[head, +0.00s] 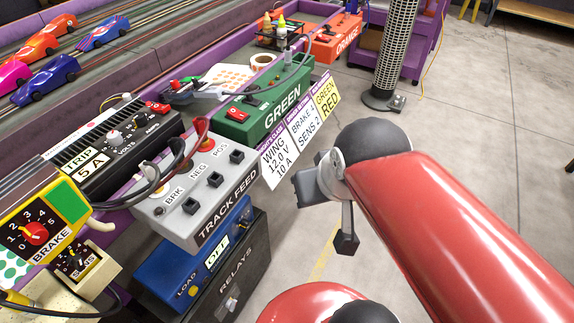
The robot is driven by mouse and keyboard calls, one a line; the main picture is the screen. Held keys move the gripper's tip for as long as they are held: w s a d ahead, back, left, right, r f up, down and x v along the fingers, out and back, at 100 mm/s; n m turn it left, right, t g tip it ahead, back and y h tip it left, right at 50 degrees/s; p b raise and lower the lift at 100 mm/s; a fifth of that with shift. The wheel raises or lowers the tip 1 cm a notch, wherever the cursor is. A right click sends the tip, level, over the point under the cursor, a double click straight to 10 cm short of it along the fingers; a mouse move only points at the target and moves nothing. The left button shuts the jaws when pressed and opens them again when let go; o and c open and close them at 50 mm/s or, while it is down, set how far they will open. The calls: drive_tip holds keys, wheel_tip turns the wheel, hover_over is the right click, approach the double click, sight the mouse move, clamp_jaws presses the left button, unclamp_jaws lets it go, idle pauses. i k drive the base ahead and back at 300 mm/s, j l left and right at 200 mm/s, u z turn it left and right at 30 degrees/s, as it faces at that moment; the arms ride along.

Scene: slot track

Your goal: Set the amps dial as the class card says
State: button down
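The black power supply (88,163) stands at left in the head view, with a "TRIP 5 A" label on its front. Its amps dial (140,121) is a small knob by the word "AMPS", beside the volts dial (114,137); its setting is too small to read. The class card (281,168) hangs on the purple edge and reads "WING 12.0 V 10 A". My gripper (328,213) is right of that card, over the floor, apart from the power supply. I see no object in it, and its finger gap is unclear from this angle.
The grey track feed box (195,192) with cables stands between the power supply and my gripper. A green box (268,105) is behind it. Other cards show brake, sens (306,128) and colours (327,99). A yellow brake box (40,228) is at lower left.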

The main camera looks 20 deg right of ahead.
sight(140, 120)
drive_tip(key=u, duration=1.25)
